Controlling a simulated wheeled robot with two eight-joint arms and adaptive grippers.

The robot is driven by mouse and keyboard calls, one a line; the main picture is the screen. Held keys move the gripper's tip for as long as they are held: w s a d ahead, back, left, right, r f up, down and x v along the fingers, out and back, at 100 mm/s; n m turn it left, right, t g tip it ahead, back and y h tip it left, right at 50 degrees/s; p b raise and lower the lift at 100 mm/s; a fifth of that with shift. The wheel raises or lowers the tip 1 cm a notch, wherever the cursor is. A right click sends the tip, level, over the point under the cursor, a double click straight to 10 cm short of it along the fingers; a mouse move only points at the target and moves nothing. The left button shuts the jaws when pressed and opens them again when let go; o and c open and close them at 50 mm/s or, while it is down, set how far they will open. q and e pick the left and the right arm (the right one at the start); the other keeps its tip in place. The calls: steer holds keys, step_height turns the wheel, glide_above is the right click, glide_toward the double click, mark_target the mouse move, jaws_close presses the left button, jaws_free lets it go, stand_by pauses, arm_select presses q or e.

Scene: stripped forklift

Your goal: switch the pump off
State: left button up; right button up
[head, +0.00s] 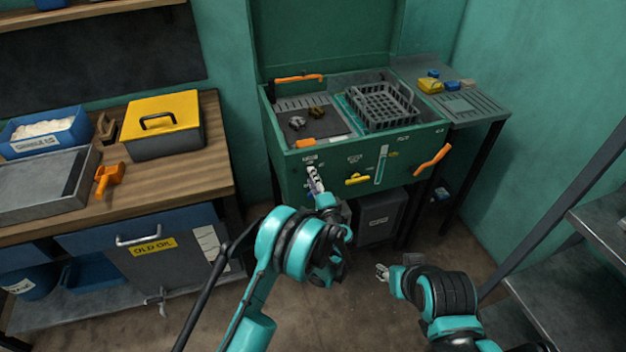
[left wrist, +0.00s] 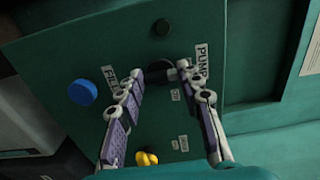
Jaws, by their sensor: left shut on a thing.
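The green parts-washer cabinet (head: 290,165) stands at the back wall with its lid up. In the left wrist view a white label reading PUMP (left wrist: 201,62) is on the green front panel. A dark knob (left wrist: 164,72) sits beside that label, partly hidden by the fingers. My left gripper (head: 313,175) is at the panel, and in the left wrist view its fingers (left wrist: 160,74) are on either side of the dark knob, shut on it. The knob's setting cannot be read. My right gripper (head: 382,272) is low in front of the cabinet, apart from it; its jaws are too small to judge.
A blue knob (left wrist: 82,92) and a yellow handle (left wrist: 147,158) are close to my left fingers. An orange handle (head: 433,161) sticks out at the cabinet's right. A wooden workbench (head: 190,160) stands left, a grey shelf (head: 570,270) right. Open floor lies between.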

stand_by(0.4)
arm_select(q)
steer(key=o, duration=1.2)
steer(key=shift+c, duration=0.2)
steer(key=shift+s, duration=0.15)
steer(key=v, duration=0.7)
